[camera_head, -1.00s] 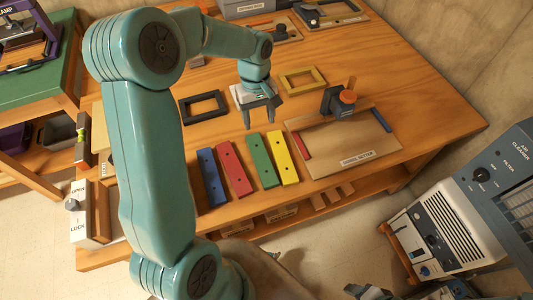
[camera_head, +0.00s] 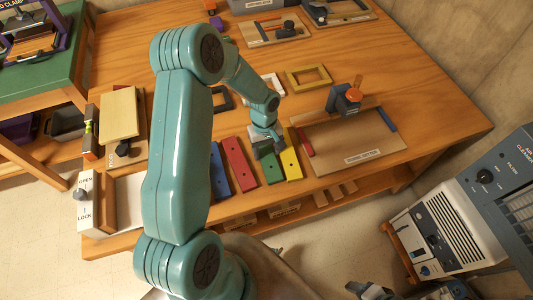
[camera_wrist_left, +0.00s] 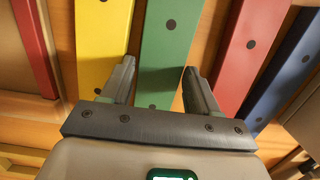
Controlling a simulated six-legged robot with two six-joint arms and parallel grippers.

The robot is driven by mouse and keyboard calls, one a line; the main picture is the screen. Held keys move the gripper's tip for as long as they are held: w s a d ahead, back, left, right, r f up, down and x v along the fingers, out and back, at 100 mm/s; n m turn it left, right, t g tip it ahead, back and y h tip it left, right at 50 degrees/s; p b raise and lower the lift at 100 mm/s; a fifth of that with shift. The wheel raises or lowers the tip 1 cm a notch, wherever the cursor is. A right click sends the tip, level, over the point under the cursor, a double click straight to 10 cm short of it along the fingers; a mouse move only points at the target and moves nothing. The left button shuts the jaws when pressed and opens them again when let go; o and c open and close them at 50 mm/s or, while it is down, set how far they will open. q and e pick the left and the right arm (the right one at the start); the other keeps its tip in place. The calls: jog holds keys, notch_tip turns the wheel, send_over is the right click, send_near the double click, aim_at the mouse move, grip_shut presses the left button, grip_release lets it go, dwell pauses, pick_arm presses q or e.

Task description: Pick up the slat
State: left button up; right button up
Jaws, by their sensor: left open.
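Several slats with dark holes lie side by side near the table's front edge: blue (camera_head: 219,177), red (camera_head: 239,166), green (camera_head: 271,172) and yellow (camera_head: 291,160). My left gripper (camera_head: 267,149) is over the far part of the green slat and hides some of it. In the left wrist view, my open left gripper (camera_wrist_left: 160,68) has one finger on each side of the green slat (camera_wrist_left: 168,45). The yellow slat (camera_wrist_left: 103,35) is on the left, the red slat (camera_wrist_left: 250,45) and blue slat (camera_wrist_left: 285,70) on the right. I cannot tell finger height. My right gripper is not in view.
A labelled board (camera_head: 365,141) with red and blue edge strips and an orange-knobbed tool (camera_head: 346,98) stands right of the slats. A yellow frame (camera_head: 308,78), white frame (camera_head: 271,84) and dark frame (camera_head: 222,98) lie behind. The wooden table (camera_head: 430,90) is clear at right.

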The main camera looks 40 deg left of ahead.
pick_arm(q)
jog(key=shift+s+f, duration=0.1)
jog(key=shift+f, duration=0.1)
jog(key=c, duration=0.7)
jog(key=shift+c, duration=0.2)
